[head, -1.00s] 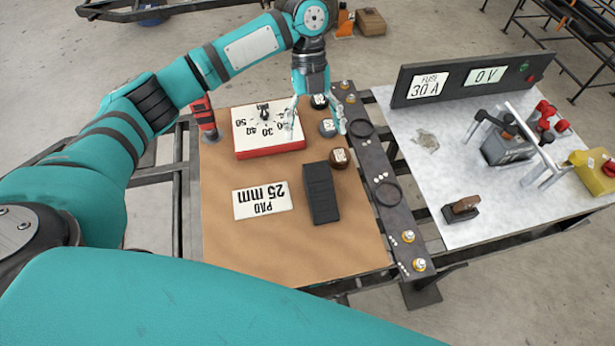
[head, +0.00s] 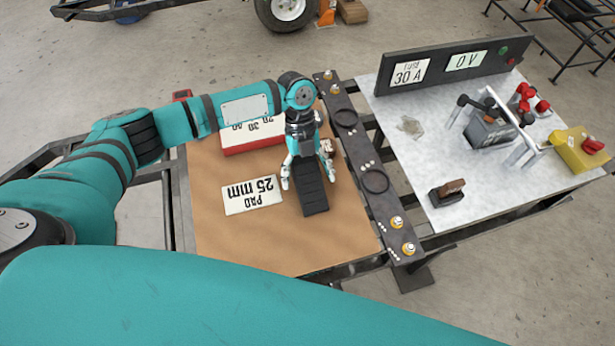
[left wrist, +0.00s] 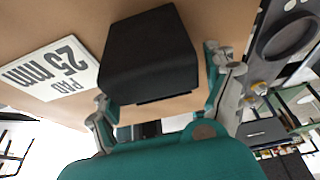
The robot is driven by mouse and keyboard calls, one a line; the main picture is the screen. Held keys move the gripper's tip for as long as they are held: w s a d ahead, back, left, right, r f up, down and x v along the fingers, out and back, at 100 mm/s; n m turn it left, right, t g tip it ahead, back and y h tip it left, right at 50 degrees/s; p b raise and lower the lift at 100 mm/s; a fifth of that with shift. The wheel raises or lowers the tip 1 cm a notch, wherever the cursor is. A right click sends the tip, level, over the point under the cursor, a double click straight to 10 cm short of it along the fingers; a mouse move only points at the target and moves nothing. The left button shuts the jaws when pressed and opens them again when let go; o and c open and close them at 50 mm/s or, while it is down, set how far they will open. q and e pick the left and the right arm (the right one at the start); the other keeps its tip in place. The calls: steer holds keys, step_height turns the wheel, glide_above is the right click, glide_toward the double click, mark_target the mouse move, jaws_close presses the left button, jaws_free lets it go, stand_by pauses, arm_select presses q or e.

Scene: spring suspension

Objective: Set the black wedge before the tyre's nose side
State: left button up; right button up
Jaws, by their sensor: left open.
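In the left wrist view the wedge (left wrist: 150,55) shows close up between the open fingers (left wrist: 158,85); contact is not clear. The tyre (head: 267,14) stands on the floor at the top edge, partly cut off. My right gripper is not in view.
An orange object (head: 327,12) and a brown box (head: 352,11) are beside the tyre. A red-sided box (head: 255,147) is partly behind my left arm.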

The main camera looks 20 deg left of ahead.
arm_select(q)
steer(key=shift+f, duration=0.2)
steer(key=c, duration=1.5)
steer(key=shift+r, duration=0.1)
steer(key=shift+c, duration=1)
